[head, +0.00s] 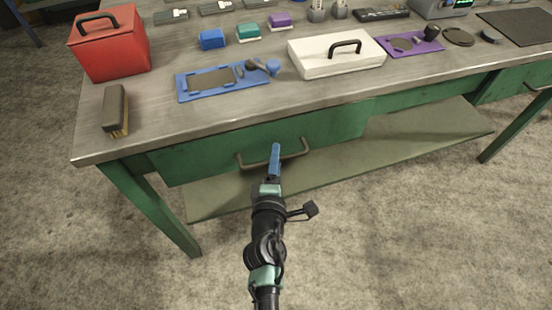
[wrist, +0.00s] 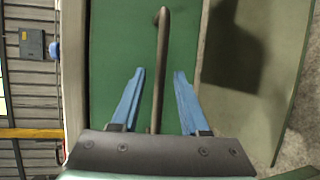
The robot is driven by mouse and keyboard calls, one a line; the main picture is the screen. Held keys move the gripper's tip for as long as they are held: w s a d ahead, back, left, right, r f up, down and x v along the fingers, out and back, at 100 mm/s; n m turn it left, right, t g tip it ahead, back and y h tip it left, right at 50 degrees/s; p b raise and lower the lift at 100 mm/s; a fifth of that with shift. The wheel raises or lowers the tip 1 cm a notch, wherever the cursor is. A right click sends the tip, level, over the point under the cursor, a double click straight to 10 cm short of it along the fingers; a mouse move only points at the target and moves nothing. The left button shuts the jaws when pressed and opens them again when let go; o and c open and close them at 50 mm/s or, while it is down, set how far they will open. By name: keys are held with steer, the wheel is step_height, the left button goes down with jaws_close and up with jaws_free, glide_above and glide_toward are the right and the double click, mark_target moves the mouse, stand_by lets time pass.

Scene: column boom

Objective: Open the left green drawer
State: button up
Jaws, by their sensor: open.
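The left green drawer (head: 215,156) is in the front of the workbench, below the grey top, and looks shut. Its dark bar handle (head: 295,156) runs along the drawer front. In the wrist view the green drawer front (wrist: 115,50) fills the middle and the handle (wrist: 161,70) runs upright in the picture. My gripper (head: 275,150) has blue fingers and is in front of the middle of the handle. In the wrist view my gripper (wrist: 158,75) is open, with one finger on each side of the handle bar. Both fingers look apart from the bar.
The workbench top (head: 160,120) holds a red box (head: 110,45), a brush (head: 115,110), a blue tray (head: 190,92) and a white case (head: 310,55). A lower shelf (head: 400,145) lies under the drawer. Another green drawer (head: 515,85) is at the far right. The floor in front is clear.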

steer(key=shift+w, duration=0.1)
jaws_close()
stand_by(1.4)
